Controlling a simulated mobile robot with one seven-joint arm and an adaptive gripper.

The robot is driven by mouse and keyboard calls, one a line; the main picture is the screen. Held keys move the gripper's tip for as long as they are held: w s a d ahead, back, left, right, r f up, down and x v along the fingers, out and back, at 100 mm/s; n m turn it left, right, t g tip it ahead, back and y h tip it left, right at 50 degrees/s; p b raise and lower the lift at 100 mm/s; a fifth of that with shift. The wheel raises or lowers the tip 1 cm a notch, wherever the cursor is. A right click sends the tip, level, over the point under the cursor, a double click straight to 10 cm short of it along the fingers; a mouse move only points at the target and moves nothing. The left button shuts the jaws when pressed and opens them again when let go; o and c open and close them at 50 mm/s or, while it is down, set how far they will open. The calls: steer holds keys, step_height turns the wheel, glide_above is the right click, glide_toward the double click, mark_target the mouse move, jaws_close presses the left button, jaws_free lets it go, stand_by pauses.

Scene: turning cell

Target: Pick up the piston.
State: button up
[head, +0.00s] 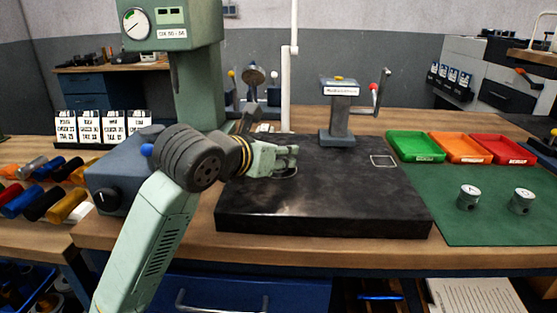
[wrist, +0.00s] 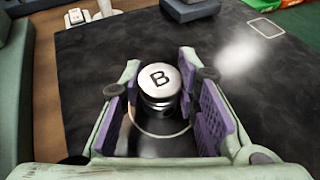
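A short metal piston (wrist: 159,84) marked "B" stands upright on the black slab (wrist: 90,60) in the wrist view, over a thin pale ring outline. My gripper (wrist: 160,66) is open, with its purple-padded fingers on either side of the piston. A gap shows on the left, and a narrower one on the right. In the head view my gripper (head: 288,158) is low over the slab and hides the piston. Two other grey pistons, a left one (head: 468,198) and a right one (head: 521,201), stand on the green mat (head: 480,232).
A grey stand with a red-knobbed lever (head: 340,115) stands at the slab's back edge. Green (head: 414,146), orange (head: 459,148) and red (head: 505,149) trays line the mat's back. A green column machine (head: 198,85) stands behind my arm. The slab's right part is clear.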

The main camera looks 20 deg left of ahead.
jaws_close()
